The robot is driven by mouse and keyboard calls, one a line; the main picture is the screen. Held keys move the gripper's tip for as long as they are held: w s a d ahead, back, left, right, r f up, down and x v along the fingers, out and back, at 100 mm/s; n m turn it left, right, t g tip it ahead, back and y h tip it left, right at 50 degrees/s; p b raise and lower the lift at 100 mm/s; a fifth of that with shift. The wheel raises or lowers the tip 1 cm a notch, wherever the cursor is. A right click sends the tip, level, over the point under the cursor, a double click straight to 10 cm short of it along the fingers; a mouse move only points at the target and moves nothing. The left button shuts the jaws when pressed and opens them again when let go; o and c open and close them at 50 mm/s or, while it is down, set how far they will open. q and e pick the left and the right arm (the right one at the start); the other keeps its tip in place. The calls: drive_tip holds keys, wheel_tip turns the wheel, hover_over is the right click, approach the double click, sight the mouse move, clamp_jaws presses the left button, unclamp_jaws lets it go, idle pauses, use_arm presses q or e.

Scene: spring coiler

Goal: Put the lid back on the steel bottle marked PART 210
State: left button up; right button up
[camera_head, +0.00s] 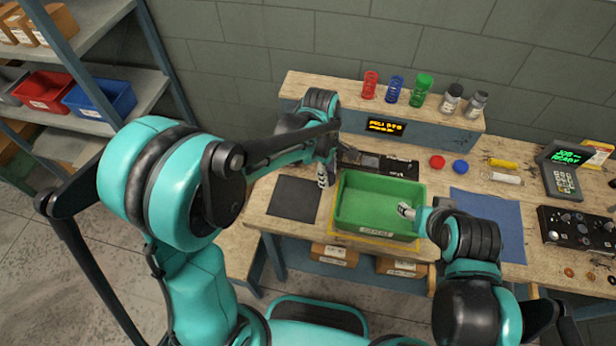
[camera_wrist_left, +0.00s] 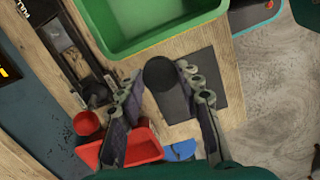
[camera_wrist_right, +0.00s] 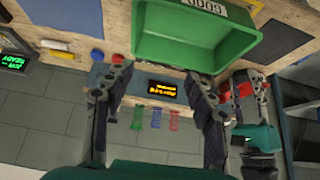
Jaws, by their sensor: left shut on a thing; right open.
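My left gripper (camera_head: 325,172) is over the dark mat (camera_head: 294,198), left of the green tray. In the left wrist view it (camera_wrist_left: 160,75) is shut on a dark round thing (camera_wrist_left: 160,72). I cannot tell whether this is the lid or part of a bottle. My right gripper (camera_head: 407,211) is at the right side of the green tray (camera_head: 345,213). In the right wrist view its fingers (camera_wrist_right: 158,85) are wide apart and empty. Two small bottles stand on the raised shelf, one with a dark top (camera_head: 451,100) and a greyer one (camera_head: 475,104). Their markings are unreadable.
Red (camera_head: 370,85), blue (camera_head: 394,89) and green (camera_head: 420,90) springs stand on the raised shelf (camera_head: 340,90). Red (camera_head: 437,161) and blue (camera_head: 460,167) round pieces lie before it. The blue mat (camera_head: 490,222) looks clear. A control box (camera_head: 575,228) is at the right.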

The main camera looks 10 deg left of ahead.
use_arm(q)
drive_tip(key=shift+w+d+r, duration=0.15)
drive_tip(key=shift+d+r, duration=0.2)
drive_tip(key=shift+d, duration=0.25)
drive_tip(key=shift+w+d+r, duration=0.1)
drive_tip(key=shift+d+r, duration=0.2)
drive_tip(key=shift+d, duration=0.25)
use_arm(e)
drive_tip(key=shift+r, duration=0.2)
